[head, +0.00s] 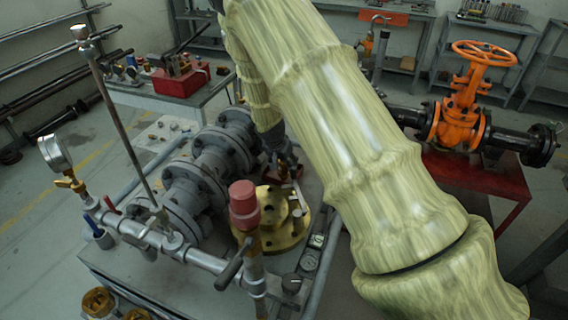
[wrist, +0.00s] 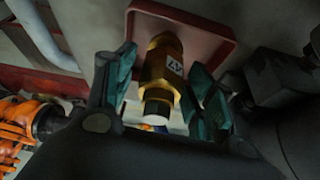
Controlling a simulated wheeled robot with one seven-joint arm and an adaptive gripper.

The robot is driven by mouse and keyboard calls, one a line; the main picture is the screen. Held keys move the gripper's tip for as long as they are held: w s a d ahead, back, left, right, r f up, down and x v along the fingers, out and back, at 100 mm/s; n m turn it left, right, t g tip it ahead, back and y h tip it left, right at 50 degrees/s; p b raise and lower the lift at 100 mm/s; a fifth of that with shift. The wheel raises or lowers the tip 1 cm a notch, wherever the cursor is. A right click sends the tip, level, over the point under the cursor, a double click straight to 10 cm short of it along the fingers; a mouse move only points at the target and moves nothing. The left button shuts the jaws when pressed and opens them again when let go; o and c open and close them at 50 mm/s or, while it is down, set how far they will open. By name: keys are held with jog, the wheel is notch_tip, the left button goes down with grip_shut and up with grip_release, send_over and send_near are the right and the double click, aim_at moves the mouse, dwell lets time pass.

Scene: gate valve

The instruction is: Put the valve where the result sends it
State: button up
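A small brass fitting (wrist: 160,68) with a pale label stands between the fingers of my gripper (wrist: 162,95) in the wrist view. The label's marks are not clearly legible. The teal finger pads lie on either side of the brass, with narrow gaps, so the gripper looks open around it. A dull red tray (wrist: 203,27) is behind the fitting. In the head view my gripper (head: 284,165) is low over the bench, partly hidden by my arm; the fitting cannot be made out there. A large orange gate valve (head: 460,118) with a handwheel sits at the right.
A grey flanged pipe assembly (head: 207,168) lies left of my gripper, and a brass flange (head: 278,232) is close below it. An upright red-capped post (head: 245,205) and a pipe with a gauge (head: 55,153) stand in front. A red box (head: 181,80) rests on the rear table.

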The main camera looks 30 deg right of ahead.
jog(key=shift+r, duration=0.25)
jog(key=b+v, duration=0.2)
jog(key=v, duration=0.9)
jog(key=shift+a+r, duration=0.15)
jog(key=shift+r, duration=0.2)
jog(key=shift+s, duration=0.15)
